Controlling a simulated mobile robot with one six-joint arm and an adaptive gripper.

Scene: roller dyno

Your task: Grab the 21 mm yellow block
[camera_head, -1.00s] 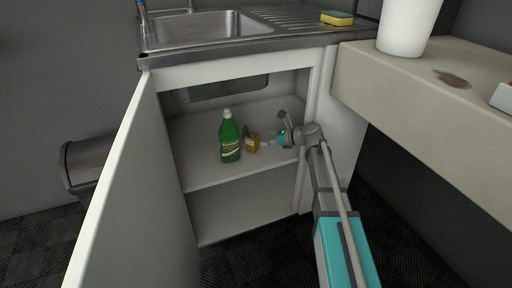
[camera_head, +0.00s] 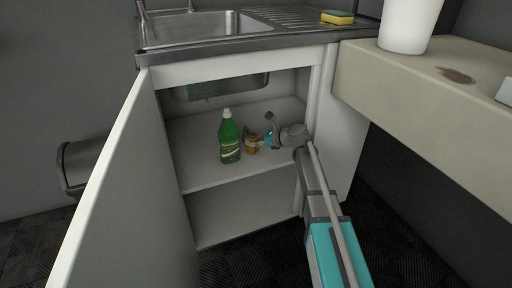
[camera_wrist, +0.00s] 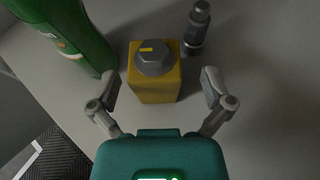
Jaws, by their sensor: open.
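The yellow block (camera_wrist: 154,88) stands on the cabinet shelf, with a grey knob-like cap (camera_wrist: 155,58) on top. In the head view the yellow block (camera_head: 250,146) is partly hidden by my gripper. My gripper (camera_wrist: 157,84) is open, with one finger on each side of the block's near part. I see no clear contact between the fingers and the block. In the head view my gripper (camera_head: 262,142) reaches into the cabinet from the right.
A green bottle (camera_head: 229,138) stands close left of the block, near my left finger in the wrist view. A small grey bottle-like object (camera_wrist: 197,27) stands behind right. The open cabinet door (camera_head: 135,190) is left, and the cabinet's right side wall (camera_head: 312,110) is near my arm.

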